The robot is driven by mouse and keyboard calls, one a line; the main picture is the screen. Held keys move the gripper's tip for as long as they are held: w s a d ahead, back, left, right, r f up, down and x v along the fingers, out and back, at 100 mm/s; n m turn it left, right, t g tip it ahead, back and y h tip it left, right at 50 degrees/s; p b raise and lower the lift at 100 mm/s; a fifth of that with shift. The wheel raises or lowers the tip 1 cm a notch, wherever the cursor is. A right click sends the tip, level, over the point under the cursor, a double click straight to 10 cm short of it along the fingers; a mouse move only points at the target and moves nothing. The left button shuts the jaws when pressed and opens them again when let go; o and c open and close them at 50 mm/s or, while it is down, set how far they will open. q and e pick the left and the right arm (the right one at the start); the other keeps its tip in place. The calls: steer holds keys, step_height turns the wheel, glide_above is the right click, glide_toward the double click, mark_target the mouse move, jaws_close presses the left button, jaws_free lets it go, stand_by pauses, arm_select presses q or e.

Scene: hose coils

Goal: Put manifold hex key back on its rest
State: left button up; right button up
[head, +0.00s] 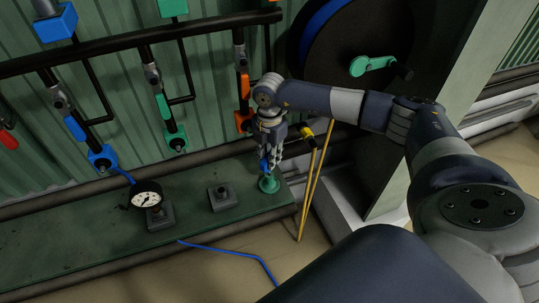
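My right gripper (270,162) points down over the right end of the green bench, its fingers close together. A small blue piece (264,165) shows at its fingers; I cannot tell whether this is the hex key or whether the fingers are shut on it. Just below is a round green piece (268,184) on the bench; contact with the gripper is unclear. A grey square block with a short peg (222,198) stands to its left. No hex key or rest can be made out for certain. My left gripper is not in view.
The green bench (80,232) carries a pressure gauge (146,194) by another grey block (160,217). Manifold pipes with coloured valves (176,138) line the wall. A dark hose reel (350,40) and yellow poles (312,185) stand right. A blue hose (225,250) trails in front.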

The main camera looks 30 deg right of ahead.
steer(key=shift+o, duration=1.4)
steer(key=shift+r, duration=0.1)
step_height(320, 180, up, 12)
